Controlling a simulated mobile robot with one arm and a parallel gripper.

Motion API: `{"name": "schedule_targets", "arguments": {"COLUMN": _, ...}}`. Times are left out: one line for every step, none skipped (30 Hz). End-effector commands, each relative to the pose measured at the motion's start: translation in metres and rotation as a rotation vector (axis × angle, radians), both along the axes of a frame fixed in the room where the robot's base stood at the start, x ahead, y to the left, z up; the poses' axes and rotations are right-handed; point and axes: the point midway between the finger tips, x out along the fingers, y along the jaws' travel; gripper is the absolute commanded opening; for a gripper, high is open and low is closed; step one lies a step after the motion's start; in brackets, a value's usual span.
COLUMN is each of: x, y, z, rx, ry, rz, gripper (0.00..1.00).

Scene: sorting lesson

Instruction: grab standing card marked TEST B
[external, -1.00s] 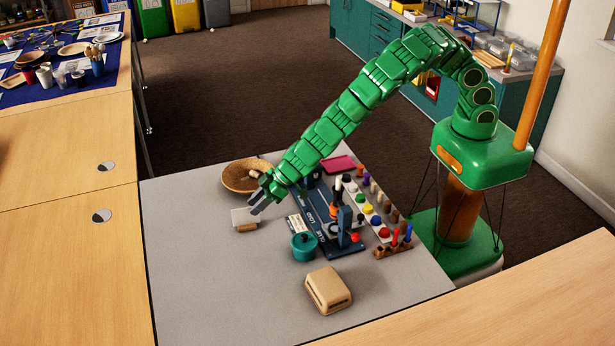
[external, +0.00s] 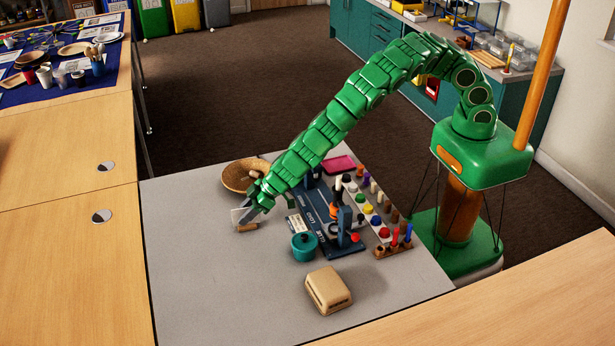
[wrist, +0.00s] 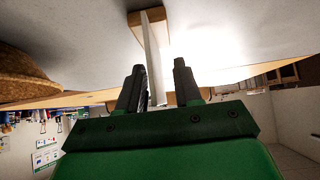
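A white standing card (external: 237,215) is held upright in a small wooden block (external: 247,228) on the grey table; I cannot read its marking. In the wrist view the card (wrist: 153,50) appears nearly edge-on, with its wooden block (wrist: 147,16) beyond it. My gripper (external: 243,219) is at the card. In the wrist view its two dark fingers (wrist: 159,80) are open, one on each side of the card. The card is nearer the left finger, and a clear gap shows at the right finger. Whether the left finger touches it, I cannot tell.
A round brown basket (external: 238,178) sits just behind the card. To the right are a blue apparatus (external: 345,248), a teal pot (external: 304,248), and rows of coloured pegs. A beige box (external: 328,291) stands in front. The table's front left is clear.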

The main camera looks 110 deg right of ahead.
Motion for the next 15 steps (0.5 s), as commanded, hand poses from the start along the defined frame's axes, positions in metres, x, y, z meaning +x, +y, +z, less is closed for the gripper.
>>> {"name": "schedule_targets", "arguments": {"x": -0.0001, "y": -0.0002, "z": -0.0001, "rx": 0.000, "ry": 0.000, "rz": 0.000, "gripper": 0.34}}
{"name": "schedule_targets", "arguments": {"x": -0.0002, "y": -0.0002, "z": 0.0000, "rx": 0.000, "ry": 0.000, "rz": 0.000, "gripper": 0.34}}
{"name": "schedule_targets", "arguments": {"x": -0.0002, "y": -0.0003, "z": -0.0001, "rx": -0.001, "ry": 0.000, "rz": -0.001, "gripper": 0.34}}
{"name": "schedule_targets", "arguments": {"x": -0.0002, "y": -0.0003, "z": 0.0000, "rx": -0.001, "ry": 0.000, "rz": -0.001, "gripper": 0.29}}
{"name": "schedule_targets", "arguments": {"x": -0.0002, "y": -0.0003, "z": -0.0001, "rx": -0.001, "ry": 0.000, "rz": -0.001, "gripper": 0.25}}
{"name": "schedule_targets", "arguments": {"x": -0.0002, "y": -0.0003, "z": 0.0000, "rx": -0.001, "ry": 0.000, "rz": -0.001, "gripper": 0.19}}
{"name": "schedule_targets", "arguments": {"x": -0.0002, "y": -0.0003, "z": -0.0001, "rx": -0.001, "ry": 0.001, "rz": -0.001, "gripper": 0.14}}
{"name": "schedule_targets", "arguments": {"x": -0.0002, "y": -0.0003, "z": 0.0000, "rx": -0.001, "ry": 0.000, "rz": -0.001, "gripper": 0.10}}
{"name": "schedule_targets", "arguments": {"x": -0.0002, "y": -0.0004, "z": -0.0001, "rx": -0.001, "ry": 0.000, "rz": -0.001, "gripper": 0.03}}
{"name": "schedule_targets", "arguments": {"x": -0.0002, "y": -0.0004, "z": -0.0001, "rx": -0.001, "ry": 0.001, "rz": -0.001, "gripper": 0.00}}
{"name": "schedule_targets", "arguments": {"x": -0.0002, "y": -0.0004, "z": -0.0001, "rx": -0.001, "ry": 0.001, "rz": -0.001, "gripper": 0.00}}
{"name": "schedule_targets", "arguments": {"x": -0.0002, "y": -0.0004, "z": -0.0001, "rx": -0.001, "ry": 0.001, "rz": -0.001, "gripper": 0.00}}
{"name": "schedule_targets", "arguments": {"x": -0.0002, "y": -0.0004, "z": -0.0001, "rx": -0.001, "ry": 0.001, "rz": -0.001, "gripper": 0.00}}
{"name": "schedule_targets", "arguments": {"x": -0.0003, "y": -0.0005, "z": -0.0001, "rx": -0.001, "ry": 0.001, "rz": -0.001, "gripper": 0.00}}
{"name": "schedule_targets", "arguments": {"x": -0.0003, "y": -0.0005, "z": -0.0001, "rx": -0.001, "ry": 0.001, "rz": -0.001, "gripper": 0.00}}
